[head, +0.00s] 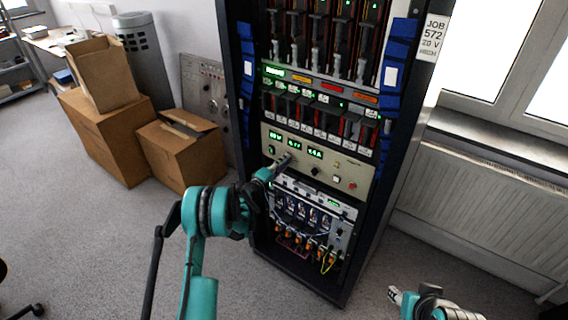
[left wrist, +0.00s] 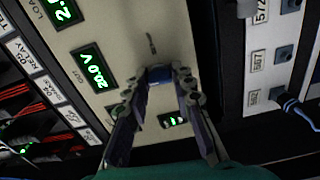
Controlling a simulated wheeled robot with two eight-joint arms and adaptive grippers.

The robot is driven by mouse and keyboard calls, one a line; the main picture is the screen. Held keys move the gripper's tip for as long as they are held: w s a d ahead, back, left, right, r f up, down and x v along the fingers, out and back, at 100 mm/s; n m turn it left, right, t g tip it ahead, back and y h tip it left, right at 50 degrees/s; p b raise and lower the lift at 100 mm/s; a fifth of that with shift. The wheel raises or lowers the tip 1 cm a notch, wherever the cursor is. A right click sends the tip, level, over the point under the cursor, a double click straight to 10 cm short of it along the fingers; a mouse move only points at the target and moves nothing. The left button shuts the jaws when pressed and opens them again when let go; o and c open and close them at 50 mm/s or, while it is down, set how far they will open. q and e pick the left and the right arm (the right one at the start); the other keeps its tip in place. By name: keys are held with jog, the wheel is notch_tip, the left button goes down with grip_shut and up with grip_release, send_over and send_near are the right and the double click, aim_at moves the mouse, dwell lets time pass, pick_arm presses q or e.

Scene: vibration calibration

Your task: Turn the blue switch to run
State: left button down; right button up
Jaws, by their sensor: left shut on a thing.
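The blue switch (left wrist: 159,75) is on the beige panel (head: 338,175) of the rack, seen between my left fingertips in the left wrist view. My left gripper (left wrist: 160,82) is shut on it, one finger on each side. In the head view my left gripper (head: 283,162) reaches the left part of that panel and hides the switch. A short dark mark (left wrist: 152,43) is on the panel just above the switch in the left wrist view. The switch's lettering is not readable. My right gripper (head: 396,296) is at the lower right, away from the rack; its jaws are too small to judge.
Green displays (head: 294,144) and a red button (head: 352,185) are on the same panel. Cabled modules (head: 305,215) sit below it. Cardboard boxes (head: 180,150) stand left of the rack, and a radiator (head: 480,200) is at the right. The carpet in front is mostly clear.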

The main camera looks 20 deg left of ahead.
pick_arm(q)
jog(key=shift+n, duration=0.5)
jog(key=c, duration=1.3)
grip_release()
jog(key=shift+s, duration=0.1)
jog(key=v, duration=1.2)
